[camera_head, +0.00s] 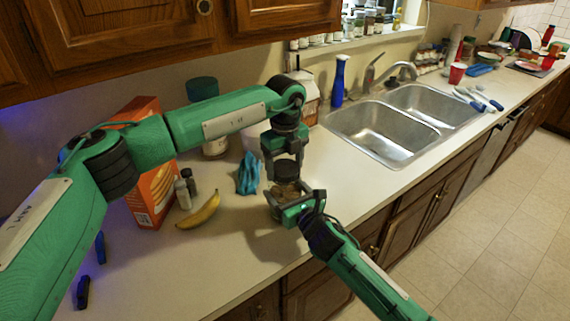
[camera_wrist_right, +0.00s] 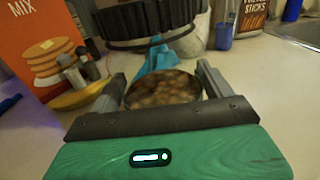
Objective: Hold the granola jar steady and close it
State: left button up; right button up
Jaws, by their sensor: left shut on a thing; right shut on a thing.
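The granola jar (camera_head: 286,191) stands upright on the counter. In the right wrist view its round open mouth shows brown granola (camera_wrist_right: 160,89). My right gripper (camera_wrist_right: 163,86) is shut around the jar, one finger on each side; its green body (camera_head: 296,212) is at the jar's front in the head view. My left gripper (camera_head: 285,168) comes down from above, shut on what looks like the dark lid. In the right wrist view a black ribbed round lid (camera_wrist_right: 150,22) hangs above the jar's mouth, apart from it. The left fingertips are hard to make out.
A yellow banana (camera_head: 199,212), small shakers (camera_head: 186,190), a crumpled blue cloth (camera_head: 248,174) and an orange pancake-mix box (camera_head: 155,190) lie or stand left of the jar. A blue bottle (camera_head: 339,82) and the double sink (camera_head: 385,125) are behind to the right. The front counter is clear.

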pick_arm(q)
jog(key=m, duration=1.9)
jog(key=shift+m, duration=0.4)
jog(key=m, duration=0.4)
jog(key=o, duration=1.1)
